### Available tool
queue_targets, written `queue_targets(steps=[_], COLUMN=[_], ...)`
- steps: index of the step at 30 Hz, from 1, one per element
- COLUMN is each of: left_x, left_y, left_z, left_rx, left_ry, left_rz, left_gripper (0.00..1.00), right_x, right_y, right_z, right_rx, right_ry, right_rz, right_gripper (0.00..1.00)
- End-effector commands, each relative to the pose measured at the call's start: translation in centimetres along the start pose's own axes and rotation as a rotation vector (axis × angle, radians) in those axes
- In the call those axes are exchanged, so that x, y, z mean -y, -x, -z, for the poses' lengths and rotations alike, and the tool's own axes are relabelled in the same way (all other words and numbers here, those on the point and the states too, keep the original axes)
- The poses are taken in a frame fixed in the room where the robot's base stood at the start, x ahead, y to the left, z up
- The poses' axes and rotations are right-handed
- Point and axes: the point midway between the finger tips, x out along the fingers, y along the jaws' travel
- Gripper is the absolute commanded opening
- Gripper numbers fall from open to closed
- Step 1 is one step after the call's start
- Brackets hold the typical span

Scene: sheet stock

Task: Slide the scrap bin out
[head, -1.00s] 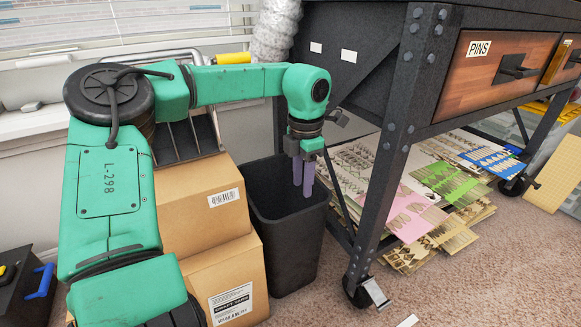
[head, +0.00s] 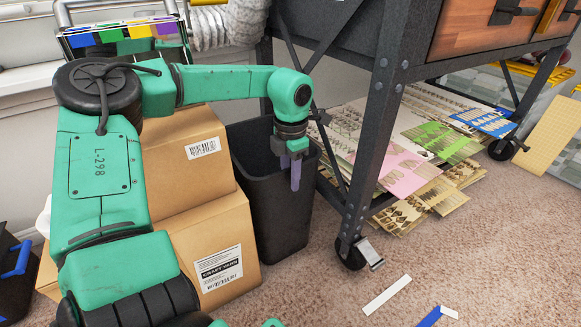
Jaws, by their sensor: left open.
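The scrap bin (head: 277,220) is a tall black open-topped bin on the carpet, upright, between stacked cardboard boxes and the dark metal workbench. My left gripper (head: 290,174) points down at the bin's right-hand rim with its purple fingers. One finger shows in front of the bin's outer wall; the other seems to be on the inner side of the rim. The fingers are open, and I cannot tell whether either touches the rim. The inside of the bin is mostly hidden. My right gripper is not in view.
Cardboard boxes (head: 205,235) stand close on the bin's left. The workbench leg (head: 372,150) with its caster (head: 350,254) stands to the right. Patterned sheets (head: 400,150) lie under the bench. Paper scraps (head: 387,295) lie on otherwise clear carpet in front.

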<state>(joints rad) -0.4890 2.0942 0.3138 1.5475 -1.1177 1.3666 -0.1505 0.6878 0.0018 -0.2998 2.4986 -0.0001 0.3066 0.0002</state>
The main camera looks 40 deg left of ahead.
Motion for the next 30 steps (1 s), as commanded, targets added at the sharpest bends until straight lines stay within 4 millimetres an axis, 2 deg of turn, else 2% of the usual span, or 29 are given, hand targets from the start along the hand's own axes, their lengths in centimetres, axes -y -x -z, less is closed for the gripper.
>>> queue_targets(steps=[1,4,14,15,18,30], left_x=[0.0,0.0,0.0,0.0,0.0,0.0], left_y=[-1.3,-2.2,-2.5,-2.4,-2.4,-2.4], left_z=[0.0,0.0,0.0,0.0,0.0,0.0], left_rx=[0.0,0.0,0.001,0.001,0.001,0.0], left_ry=[0.0,0.0,-0.001,-0.001,-0.001,-0.001], left_rz=[0.0,0.0,-0.001,-0.001,-0.001,0.0], left_gripper=[0.41,0.41,0.41,0.34,0.0,0.0], right_x=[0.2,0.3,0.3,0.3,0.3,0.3], right_y=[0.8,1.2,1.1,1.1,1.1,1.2], right_z=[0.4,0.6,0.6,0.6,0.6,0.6], right_rx=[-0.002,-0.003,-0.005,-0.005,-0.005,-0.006], right_ry=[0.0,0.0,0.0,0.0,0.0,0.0], right_rz=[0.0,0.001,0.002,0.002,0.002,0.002], right_gripper=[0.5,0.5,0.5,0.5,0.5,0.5])
